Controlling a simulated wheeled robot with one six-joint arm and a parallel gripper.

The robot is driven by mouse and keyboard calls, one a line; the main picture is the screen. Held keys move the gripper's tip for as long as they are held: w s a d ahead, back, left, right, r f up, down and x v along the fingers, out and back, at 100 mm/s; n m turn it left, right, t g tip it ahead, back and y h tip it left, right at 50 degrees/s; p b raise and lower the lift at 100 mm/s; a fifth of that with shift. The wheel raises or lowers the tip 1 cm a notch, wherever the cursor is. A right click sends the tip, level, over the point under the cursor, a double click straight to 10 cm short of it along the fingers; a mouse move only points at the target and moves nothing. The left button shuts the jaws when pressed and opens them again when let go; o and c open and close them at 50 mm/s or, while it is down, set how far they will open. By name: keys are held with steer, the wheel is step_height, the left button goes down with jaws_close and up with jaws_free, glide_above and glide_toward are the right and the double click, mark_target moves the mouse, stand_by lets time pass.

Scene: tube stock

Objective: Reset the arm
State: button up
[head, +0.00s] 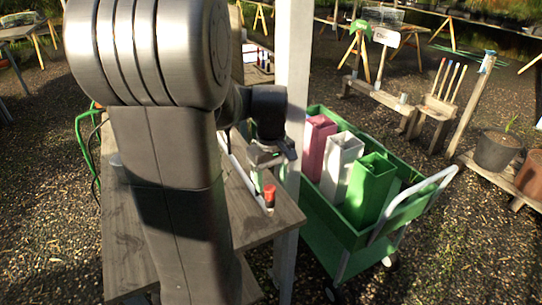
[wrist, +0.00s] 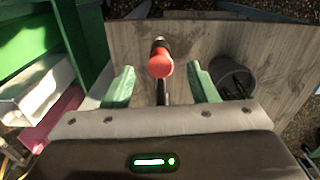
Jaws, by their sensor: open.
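My gripper (head: 270,168) is above the wooden table at the right end of my arm in the head view. In the wrist view its two pale green fingers stand wide apart, and my gripper (wrist: 161,86) is open. A red-topped object (wrist: 160,63) with a dark shaft shows between and a little beyond the fingertips. I see no finger touching it. In the head view the red top (head: 269,192) is just below my gripper. My arm hides much of the table.
A green cart (head: 326,222) with pink, white and green square tubes stands right of the table. A pale post (head: 292,90) rises close beside my gripper. A dark round container (wrist: 234,78) is on the wooden table (wrist: 200,40). Gravel floor is open at lower right.

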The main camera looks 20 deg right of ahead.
mark_target(271, 189)
step_height(271, 189, up, 9)
steer(key=shift+r, duration=0.2)
stand_by(0.3)
step_height(271, 189, down, 14)
steer(key=shift+r, duration=0.1)
steer(key=shift+r+p, duration=0.4)
steer(key=shift+s, duration=0.1)
